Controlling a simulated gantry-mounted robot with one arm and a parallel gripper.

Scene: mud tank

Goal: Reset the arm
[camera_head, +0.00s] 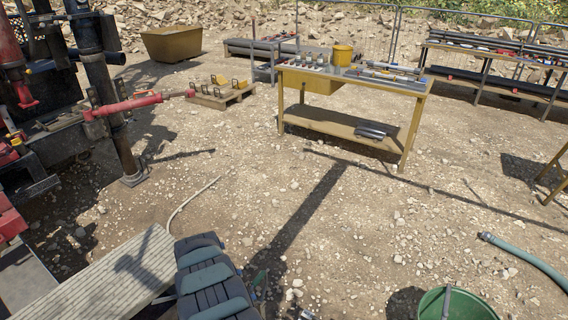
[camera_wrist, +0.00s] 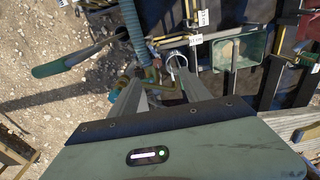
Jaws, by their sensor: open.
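My gripper (camera_wrist: 160,73) is seen from behind in the wrist view. Its two grey fingers stretch away from the pale green wrist housing, with a clear gap between them. The jaws are open and I see nothing held. A metal ring (camera_wrist: 177,61) shows just beyond the fingertips; I cannot tell how far from them it is. In the head view my gripper cannot be made out.
The wrist view shows a ribbed hose (camera_wrist: 134,28), a green tray (camera_wrist: 237,52) and tagged tools beyond the fingers. The head view shows a yellow workbench (camera_head: 343,135), a pallet (camera_head: 222,98), a green bucket (camera_head: 480,304), a hose (camera_head: 525,261) and open gravel mid-picture.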

